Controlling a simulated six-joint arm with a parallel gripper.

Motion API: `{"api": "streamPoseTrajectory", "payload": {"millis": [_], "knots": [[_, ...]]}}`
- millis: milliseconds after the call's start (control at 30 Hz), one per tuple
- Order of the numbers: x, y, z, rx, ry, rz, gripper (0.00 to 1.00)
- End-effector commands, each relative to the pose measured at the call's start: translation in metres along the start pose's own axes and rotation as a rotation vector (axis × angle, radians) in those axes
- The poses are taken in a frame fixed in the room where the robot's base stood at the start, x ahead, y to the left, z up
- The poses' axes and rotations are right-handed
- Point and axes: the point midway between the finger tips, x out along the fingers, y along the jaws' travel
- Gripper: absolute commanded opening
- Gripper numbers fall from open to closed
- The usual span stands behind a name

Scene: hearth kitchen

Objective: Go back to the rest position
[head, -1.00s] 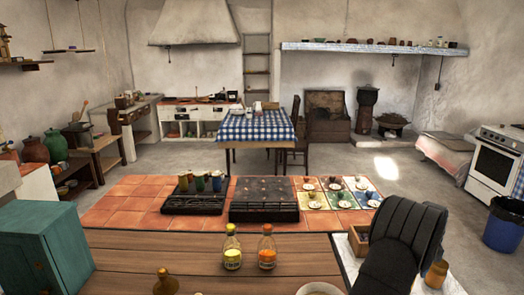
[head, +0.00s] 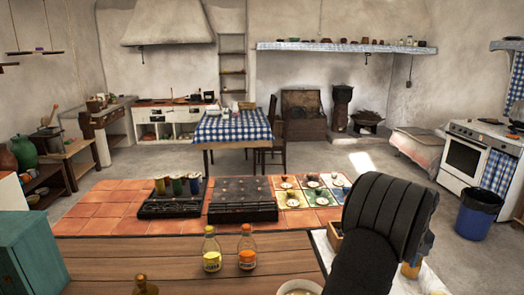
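My dark ribbed arm rises at the lower right of the head view, in front of a white mat and a small wooden box. My gripper's fingers do not show, so I cannot see whether it holds anything. On the tiled counter (head: 100,210) stand a black rack with several coloured cups (head: 177,186), a black slotted tray (head: 243,203) and several coloured mats with small cups and saucers (head: 290,193).
A yellow bottle (head: 212,252) and an orange bottle (head: 247,250) stand on the wooden counter (head: 120,262). A teal box (head: 30,250) is at left, and a bowl (head: 298,288) is partly cut off at the bottom. Wood left of the bottles is mostly clear.

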Motion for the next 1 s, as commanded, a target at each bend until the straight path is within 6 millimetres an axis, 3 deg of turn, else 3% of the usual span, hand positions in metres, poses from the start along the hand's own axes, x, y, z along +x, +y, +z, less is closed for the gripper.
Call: {"api": "streamPoseTrajectory", "payload": {"millis": [400, 1000], "knots": [[-0.001, -0.074, -0.044, -0.132, 0.000, 0.000, 0.40], [-0.003, -0.186, -0.087, -0.320, 0.000, 0.000, 0.40]]}}
